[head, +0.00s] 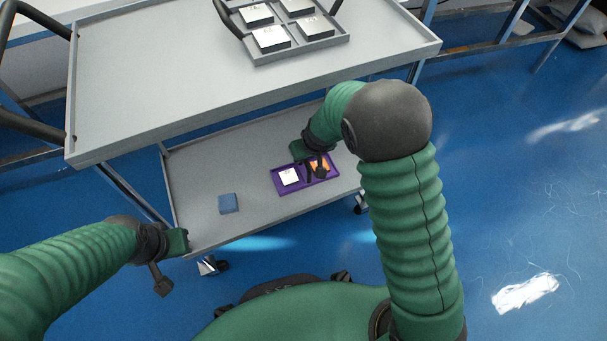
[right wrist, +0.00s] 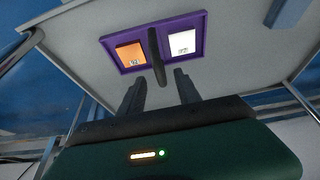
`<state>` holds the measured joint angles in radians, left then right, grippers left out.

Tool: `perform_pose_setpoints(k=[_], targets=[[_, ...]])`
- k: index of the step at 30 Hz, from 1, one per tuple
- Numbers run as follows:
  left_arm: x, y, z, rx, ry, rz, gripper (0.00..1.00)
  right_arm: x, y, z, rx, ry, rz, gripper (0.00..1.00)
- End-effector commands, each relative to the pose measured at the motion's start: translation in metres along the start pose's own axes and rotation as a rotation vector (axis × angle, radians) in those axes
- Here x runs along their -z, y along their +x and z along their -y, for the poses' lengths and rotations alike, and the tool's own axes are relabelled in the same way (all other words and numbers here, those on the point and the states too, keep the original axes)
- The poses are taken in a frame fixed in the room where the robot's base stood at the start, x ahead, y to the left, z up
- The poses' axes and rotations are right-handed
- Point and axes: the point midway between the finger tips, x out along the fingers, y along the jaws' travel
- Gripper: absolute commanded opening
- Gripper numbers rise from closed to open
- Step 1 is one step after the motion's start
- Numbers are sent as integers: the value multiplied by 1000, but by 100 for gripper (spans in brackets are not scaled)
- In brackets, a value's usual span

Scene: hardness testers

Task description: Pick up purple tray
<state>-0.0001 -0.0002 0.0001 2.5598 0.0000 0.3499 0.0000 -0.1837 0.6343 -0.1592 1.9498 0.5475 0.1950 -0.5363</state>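The purple tray (head: 312,185) lies on the lower shelf of the cart. It holds a white block (head: 289,176) on the left and an orange block (head: 319,166) on the right. In the right wrist view the tray (right wrist: 126,69) shows a dark upright handle (right wrist: 156,50) between the two blocks. My right gripper (right wrist: 159,75) is open above the tray, its fingers apart, with the handle appearing between them. In the head view my right gripper (head: 316,168) partly covers the tray. My left gripper (head: 172,264) is left of the cart's lower shelf, away from the tray; its fingers are unclear.
A blue block (head: 228,203) lies on the lower shelf (head: 225,165), left of the tray. The upper shelf (head: 180,80) overhangs the back of the lower one. It carries a grey tray (head: 300,48) with several white blocks. Cart posts and blue floor surround the shelf.

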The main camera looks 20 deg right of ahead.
Motion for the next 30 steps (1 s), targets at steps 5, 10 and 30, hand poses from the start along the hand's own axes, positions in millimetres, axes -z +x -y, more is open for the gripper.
perform_pose_setpoints(k=[5, 10, 30], targets=[[-6, 24, 0, 0, 0, 1, 0, -3, 41, 0, 0, 0, 2, 40], [-6, 25, 0, 0, 0, 1, 0, -1, 45, 0, 0, 0, 1, 40], [-6, 24, 0, 0, 0, 0, 0, -1, 44, 0, 0, 0, 1, 0]])
